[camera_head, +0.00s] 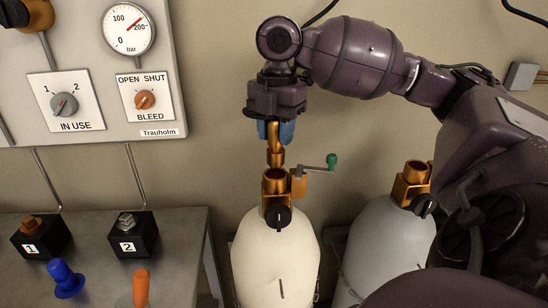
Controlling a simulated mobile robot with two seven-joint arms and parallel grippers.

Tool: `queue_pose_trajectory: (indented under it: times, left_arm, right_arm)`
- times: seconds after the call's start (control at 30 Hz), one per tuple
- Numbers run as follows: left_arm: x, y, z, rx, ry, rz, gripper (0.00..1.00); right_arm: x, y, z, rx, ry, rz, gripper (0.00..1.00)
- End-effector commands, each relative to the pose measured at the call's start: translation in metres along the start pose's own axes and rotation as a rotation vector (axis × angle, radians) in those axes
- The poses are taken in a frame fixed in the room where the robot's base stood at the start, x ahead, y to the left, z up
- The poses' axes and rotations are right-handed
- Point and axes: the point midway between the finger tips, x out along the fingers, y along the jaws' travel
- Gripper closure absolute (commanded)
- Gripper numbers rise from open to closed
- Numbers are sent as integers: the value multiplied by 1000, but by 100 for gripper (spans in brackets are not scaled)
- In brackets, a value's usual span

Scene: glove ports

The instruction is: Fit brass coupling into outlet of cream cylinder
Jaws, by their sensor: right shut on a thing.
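The brass coupling (276,156) hangs upright from my right gripper (274,132), whose blue-padded fingers are shut on its upper part. The fingers hide some of the coupling. The cream cylinder (276,258) stands below, with a brass outlet (276,182) open at the top and a black knob on its front. The coupling's lower end is just above the outlet's mouth and looks lined up with it; I cannot tell whether they touch. My left gripper is not in view.
A crank with a green knob (332,160) sticks out right of the outlet. A grey cylinder (388,245) stands to the right, partly behind my arm. A gauge panel (100,130) is at left, above a grey bench (185,240) with blocks 1 (40,238) and 2 (133,235).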

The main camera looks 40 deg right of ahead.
Motion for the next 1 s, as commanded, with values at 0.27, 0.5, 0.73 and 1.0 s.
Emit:
queue_pose_trajectory:
  times: [0.27,0.5,0.73,1.0]
  left_arm:
    - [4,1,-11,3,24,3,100]
    - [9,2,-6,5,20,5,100]
    - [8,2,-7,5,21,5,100]
    - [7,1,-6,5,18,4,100]
  right_arm:
    - [17,0,0,0,0,0,96]
    - [50,0,2,1,1,-2,96]
    - [51,0,2,0,-1,3,96]
    - [53,0,2,0,0,1,44]
